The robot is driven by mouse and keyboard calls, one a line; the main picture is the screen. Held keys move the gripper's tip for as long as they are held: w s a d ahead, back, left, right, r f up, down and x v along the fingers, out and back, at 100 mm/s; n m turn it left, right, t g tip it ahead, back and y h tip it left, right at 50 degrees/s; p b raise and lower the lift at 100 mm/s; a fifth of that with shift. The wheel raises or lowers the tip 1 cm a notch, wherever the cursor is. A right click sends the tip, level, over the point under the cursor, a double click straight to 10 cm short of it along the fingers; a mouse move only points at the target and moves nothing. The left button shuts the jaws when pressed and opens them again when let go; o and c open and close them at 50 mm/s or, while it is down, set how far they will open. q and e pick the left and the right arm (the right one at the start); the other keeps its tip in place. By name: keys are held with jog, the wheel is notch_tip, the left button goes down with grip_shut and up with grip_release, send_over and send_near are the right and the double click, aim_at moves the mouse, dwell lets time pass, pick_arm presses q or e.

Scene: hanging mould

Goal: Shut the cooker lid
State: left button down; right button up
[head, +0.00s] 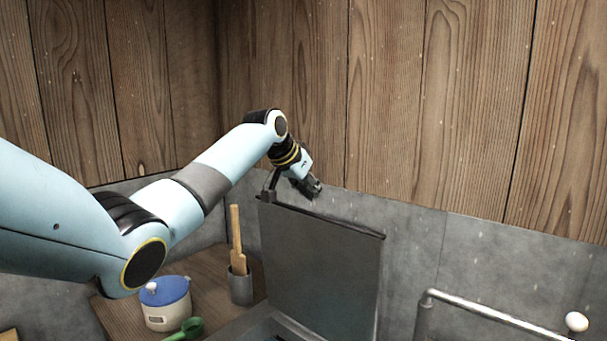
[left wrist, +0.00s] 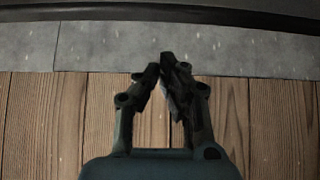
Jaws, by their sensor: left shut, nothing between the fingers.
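The cooker lid (head: 320,262) is a flat dark grey panel that stands upright, open, in the lower middle of the head view. Below it a small part of the cooker (head: 287,326) shows at the bottom edge. My left gripper (head: 313,190) is shut and empty, just above the lid's top edge near its left part. I cannot tell whether it touches the lid. In the left wrist view the shut fingers (left wrist: 172,62) point toward a dark band along the top, which may be the lid's edge. My right gripper is out of view.
A blue-lidded white pot (head: 166,305), a grey holder with wooden utensils (head: 240,283) and a green scoop (head: 190,328) are on the wooden counter at left. A metal rail (head: 490,313) and a white egg-like object (head: 576,321) are at right. Walls are close behind.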

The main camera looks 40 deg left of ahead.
pick_arm(q)
jog(key=shift+w+d+f, duration=0.1)
jog(key=shift+w+f, duration=0.3)
jog(key=shift+f, duration=0.05)
jog(key=shift+s+a+f+p, duration=0.1)
jog(key=shift+s+p, duration=0.6)
jog(key=shift+s, duration=0.35)
jog(key=shift+s+a+p, duration=0.1)
jog(key=shift+s+p, duration=0.55)
jog(key=shift+s, duration=0.4)
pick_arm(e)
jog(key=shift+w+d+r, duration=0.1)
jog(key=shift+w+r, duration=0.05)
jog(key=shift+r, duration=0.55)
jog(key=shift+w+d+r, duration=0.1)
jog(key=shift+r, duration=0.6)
